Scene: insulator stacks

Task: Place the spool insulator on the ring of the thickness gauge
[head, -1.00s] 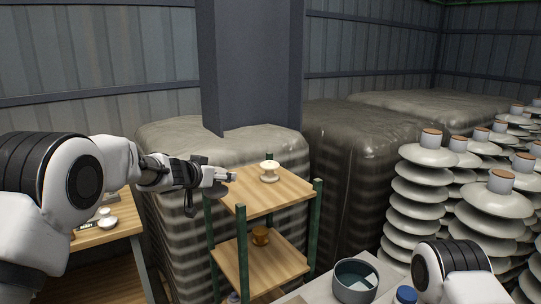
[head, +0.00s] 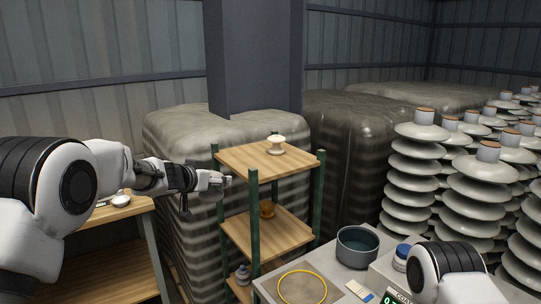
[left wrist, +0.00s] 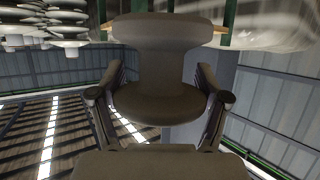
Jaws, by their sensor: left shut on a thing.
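My left gripper (head: 222,181) is shut on a spool insulator (left wrist: 160,65), which is grey and waisted with wide flanges in the left wrist view. In the head view the gripper is just left of the wooden shelf stand, and what it holds is small and hard to make out. A device with a green display (head: 391,298) shows partly at the bottom edge. I cannot tell which of these is the thickness gauge. My right gripper is out of view.
The shelf stand (head: 250,160) holds a white spool (head: 276,145) on top, a brown one (head: 267,209) below and a grey one (head: 242,273) lower. Tall insulator stacks (head: 420,190) fill the right.

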